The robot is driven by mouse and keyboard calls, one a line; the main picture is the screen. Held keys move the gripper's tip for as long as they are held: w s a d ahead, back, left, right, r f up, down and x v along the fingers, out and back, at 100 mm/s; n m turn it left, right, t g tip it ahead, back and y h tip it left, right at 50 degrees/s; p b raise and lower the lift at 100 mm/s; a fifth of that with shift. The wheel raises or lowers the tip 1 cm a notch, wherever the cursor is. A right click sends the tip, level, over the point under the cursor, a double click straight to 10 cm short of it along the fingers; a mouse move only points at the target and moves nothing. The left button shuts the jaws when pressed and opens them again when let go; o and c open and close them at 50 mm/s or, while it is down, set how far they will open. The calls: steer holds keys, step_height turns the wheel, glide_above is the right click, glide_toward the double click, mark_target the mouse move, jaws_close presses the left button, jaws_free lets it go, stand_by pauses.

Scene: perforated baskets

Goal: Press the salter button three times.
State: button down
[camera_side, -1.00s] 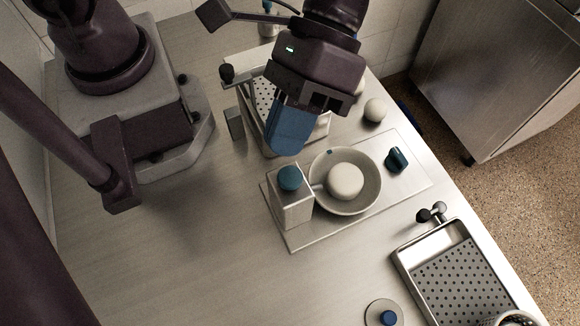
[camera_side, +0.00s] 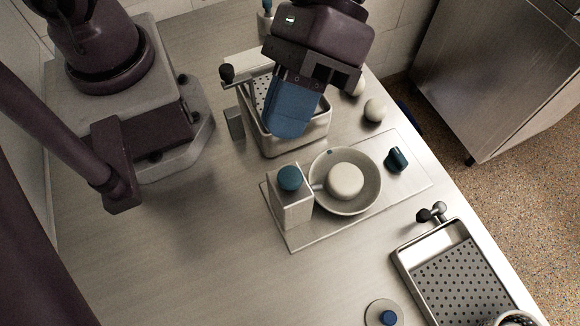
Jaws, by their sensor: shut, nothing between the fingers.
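The salter appears to be the white box (camera_side: 291,208) with a round teal button (camera_side: 290,178) on top, standing upright at the left of a flat plate. A spout-like piece reaches from it toward a grey bowl (camera_side: 374,196), which holds a white rounded item (camera_side: 345,181). My gripper (camera_side: 287,134) has blue fingers, shut and empty. In the picture it is above the teal button, apart from it, and in front of part of the back perforated basket (camera_side: 318,134). How far the button is pressed in cannot be told.
A teal knob (camera_side: 397,158) sits right of the bowl. A second perforated basket (camera_side: 403,272) is at the lower right. A blue button on a round base (camera_side: 389,318) is at the bottom edge. The counter at front left is clear.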

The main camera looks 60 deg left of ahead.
mark_target(287, 172)
steer(key=shift+f, duration=4.15)
steer(key=shift+f, duration=0.4)
steer(key=shift+f, duration=0.6)
steer(key=shift+r, duration=1)
steer(key=shift+r, duration=0.1)
steer(key=shift+r, duration=2.45)
